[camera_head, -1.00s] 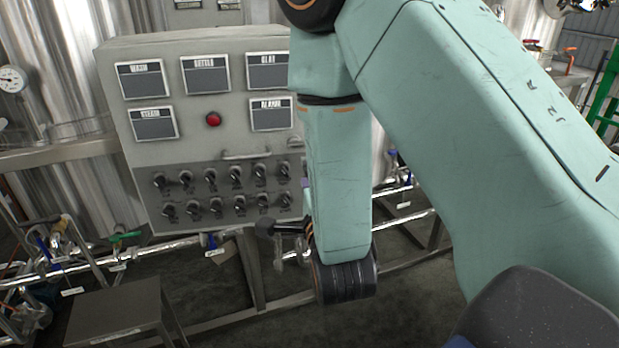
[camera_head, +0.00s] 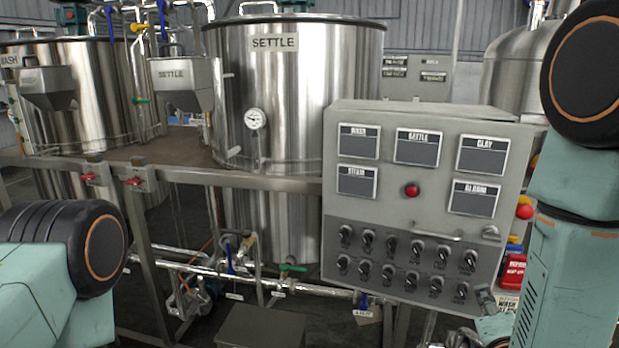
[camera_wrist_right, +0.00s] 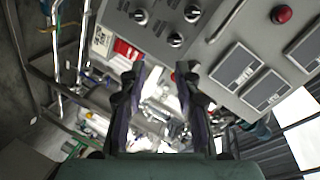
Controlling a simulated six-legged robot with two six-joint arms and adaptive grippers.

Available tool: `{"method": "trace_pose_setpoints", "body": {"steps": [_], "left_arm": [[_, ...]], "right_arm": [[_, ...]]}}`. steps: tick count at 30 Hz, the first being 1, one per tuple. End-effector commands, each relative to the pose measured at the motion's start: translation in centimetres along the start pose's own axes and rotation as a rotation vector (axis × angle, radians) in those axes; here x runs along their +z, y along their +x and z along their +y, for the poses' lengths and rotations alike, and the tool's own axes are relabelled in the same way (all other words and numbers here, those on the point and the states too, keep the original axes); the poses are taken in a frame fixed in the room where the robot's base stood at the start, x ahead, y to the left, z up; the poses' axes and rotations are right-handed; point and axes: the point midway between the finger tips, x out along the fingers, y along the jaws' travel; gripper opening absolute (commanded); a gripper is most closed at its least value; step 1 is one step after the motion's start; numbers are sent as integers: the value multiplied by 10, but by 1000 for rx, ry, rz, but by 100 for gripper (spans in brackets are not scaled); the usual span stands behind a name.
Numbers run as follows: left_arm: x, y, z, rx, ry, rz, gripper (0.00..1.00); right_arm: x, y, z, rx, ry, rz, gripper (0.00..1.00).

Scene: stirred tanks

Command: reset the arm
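My right arm comes in at the right edge of the head view. Its gripper (camera_head: 487,302) shows only in part, small and dark, by the lower right corner of the control panel (camera_head: 450,225). In the right wrist view the two dark fingers of my right gripper (camera_wrist_right: 162,76) stand apart with nothing between them. The panel (camera_wrist_right: 215,30) shows upside down beyond the fingertips. A rounded joint and a link of my left arm fill the lower left of the head view; the left gripper is out of the picture.
A steel SETTLE tank (camera_head: 290,100) stands behind a metal frame (camera_head: 250,182), left of the panel. Pipes with valves (camera_head: 290,268) run low in front. A small table (camera_head: 262,328) stands below. Red containers (camera_head: 513,270) are close to my right arm.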

Motion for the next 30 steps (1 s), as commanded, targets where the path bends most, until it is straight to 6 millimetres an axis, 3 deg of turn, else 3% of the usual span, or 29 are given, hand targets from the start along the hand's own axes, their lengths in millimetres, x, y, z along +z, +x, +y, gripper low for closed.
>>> {"method": "trace_pose_setpoints", "body": {"steps": [5, 10, 15, 21, 25, 30], "left_arm": [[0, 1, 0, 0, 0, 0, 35], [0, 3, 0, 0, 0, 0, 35], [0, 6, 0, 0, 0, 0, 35], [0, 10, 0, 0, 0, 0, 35], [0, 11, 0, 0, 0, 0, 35], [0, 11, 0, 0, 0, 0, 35]], "right_arm": [[43, -9, 56, 166, -382, -216, 32], [87, -42, 132, 294, -764, -528, 32], [122, -106, 218, 365, -1087, -924, 32], [137, -185, 296, 443, -1191, -1260, 32], [136, -210, 319, 491, -1181, -1317, 32], [136, -220, 327, 511, -1177, -1337, 32]]}}
